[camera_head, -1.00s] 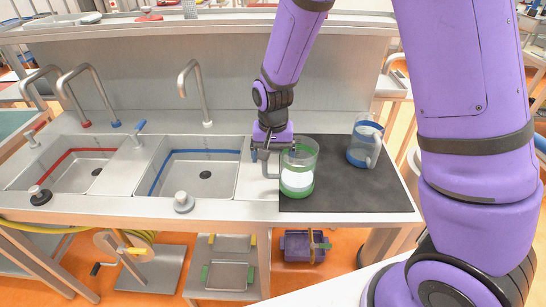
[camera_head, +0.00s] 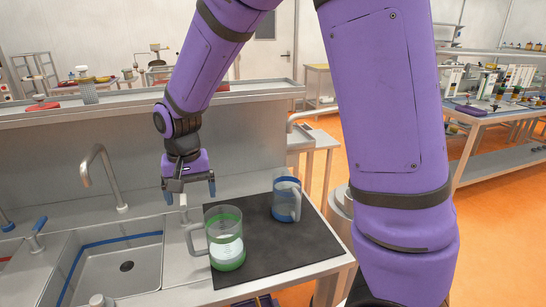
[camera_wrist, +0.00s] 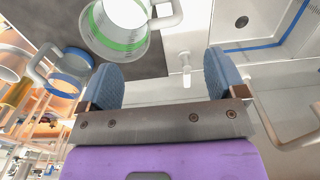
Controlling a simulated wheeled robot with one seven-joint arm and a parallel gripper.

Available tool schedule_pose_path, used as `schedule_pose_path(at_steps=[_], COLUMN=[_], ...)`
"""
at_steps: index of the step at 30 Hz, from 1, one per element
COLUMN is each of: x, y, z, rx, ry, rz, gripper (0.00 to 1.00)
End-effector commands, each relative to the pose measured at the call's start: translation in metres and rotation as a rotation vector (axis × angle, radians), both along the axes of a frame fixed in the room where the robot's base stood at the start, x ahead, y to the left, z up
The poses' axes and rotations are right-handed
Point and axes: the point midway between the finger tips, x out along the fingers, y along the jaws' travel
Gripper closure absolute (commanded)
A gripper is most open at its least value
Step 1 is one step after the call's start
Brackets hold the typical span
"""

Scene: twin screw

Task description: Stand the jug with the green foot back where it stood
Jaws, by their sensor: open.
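The jug with the green foot (camera_head: 227,250) stands upright on the dark mat, near its left edge, with its handle to the left. It looks clear, with a green rim, and something white shows inside its lower part. It also shows at the top of the wrist view (camera_wrist: 115,45). My gripper (camera_head: 198,194) is open and empty above the counter, behind the jug and apart from it. In the wrist view the blue-padded fingers (camera_wrist: 166,78) are spread with nothing between them.
A second jug with a blue foot (camera_head: 286,204) stands farther back on the dark mat (camera_head: 292,252). The sink (camera_head: 112,275) with a blue line and a curved tap (camera_head: 108,178) lie to the left. A raised shelf (camera_head: 110,110) runs behind. The mat's front right is clear.

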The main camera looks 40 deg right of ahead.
Motion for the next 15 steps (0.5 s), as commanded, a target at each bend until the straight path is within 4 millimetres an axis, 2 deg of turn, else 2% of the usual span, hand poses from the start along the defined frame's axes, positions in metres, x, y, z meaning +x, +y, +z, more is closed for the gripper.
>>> schedule_pose_path(at_steps=[5,9,15], x=[-0.021,-0.048,-0.093], y=[-0.025,-0.049,-0.079], z=[0.043,0.079,0.121], rx=[0.029,0.044,0.046], ry=[-0.061,-0.124,-0.217], rz=[0.033,0.076,0.138], gripper=[0.10,0.10,0.10])
